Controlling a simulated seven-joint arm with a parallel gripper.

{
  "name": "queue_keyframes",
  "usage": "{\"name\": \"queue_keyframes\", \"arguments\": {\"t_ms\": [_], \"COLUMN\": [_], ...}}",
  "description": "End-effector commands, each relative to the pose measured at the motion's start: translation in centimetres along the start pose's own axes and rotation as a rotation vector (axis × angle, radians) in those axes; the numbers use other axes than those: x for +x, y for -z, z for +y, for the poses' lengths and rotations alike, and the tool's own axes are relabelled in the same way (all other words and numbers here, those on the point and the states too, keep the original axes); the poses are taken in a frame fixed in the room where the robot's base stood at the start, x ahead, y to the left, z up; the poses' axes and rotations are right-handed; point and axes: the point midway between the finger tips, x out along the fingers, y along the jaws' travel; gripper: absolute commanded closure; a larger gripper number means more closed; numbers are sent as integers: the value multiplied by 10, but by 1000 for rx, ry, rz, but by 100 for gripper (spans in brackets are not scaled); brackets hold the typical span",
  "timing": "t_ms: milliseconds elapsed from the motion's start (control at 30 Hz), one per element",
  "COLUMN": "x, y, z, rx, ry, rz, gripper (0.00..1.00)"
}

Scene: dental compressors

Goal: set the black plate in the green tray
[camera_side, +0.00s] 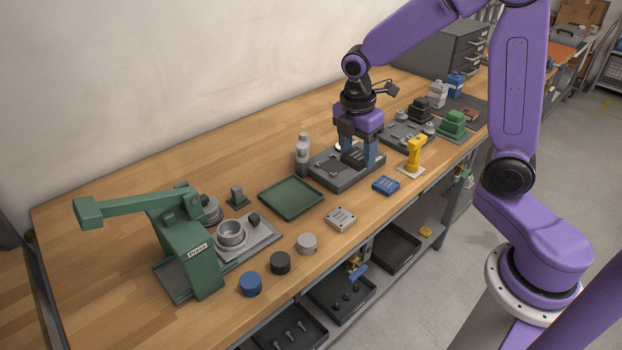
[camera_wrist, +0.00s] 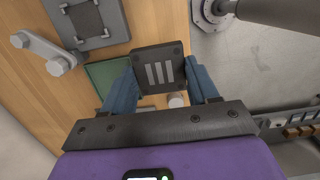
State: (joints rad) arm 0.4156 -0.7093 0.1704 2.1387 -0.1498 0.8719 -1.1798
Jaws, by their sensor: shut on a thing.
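The black plate (camera_wrist: 158,72), square with light slots in its middle, is between the two blue fingers of my gripper (camera_wrist: 165,85) in the wrist view. My gripper is shut on it. In the side view my gripper (camera_side: 358,155) is above a dark grey fixture, and the black plate (camera_side: 352,154) shows partly between the fingers. The green tray (camera_side: 290,198) lies flat and empty on the bench, left of the gripper. In the wrist view the green tray (camera_wrist: 108,76) shows partly behind the plate and the left finger.
The dark grey fixture (camera_side: 338,178) lies under my gripper. A grey bottle (camera_side: 302,158) stands beside it. A blue plate (camera_side: 386,184) and a yellow part (camera_side: 415,153) are at right. A grey plate (camera_side: 340,218) lies near the tray. A green press (camera_side: 190,250) stands at left.

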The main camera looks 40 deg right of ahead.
Motion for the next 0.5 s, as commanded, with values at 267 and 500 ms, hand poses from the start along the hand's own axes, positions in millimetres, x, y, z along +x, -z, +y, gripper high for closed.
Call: {"name": "queue_keyframes", "arguments": {"t_ms": [267,500], "x": [6,19], "y": [56,66], "z": [1,29], "rx": [0,4], "ry": [0,1], "rz": [-1,-2], "gripper": [75,75]}}
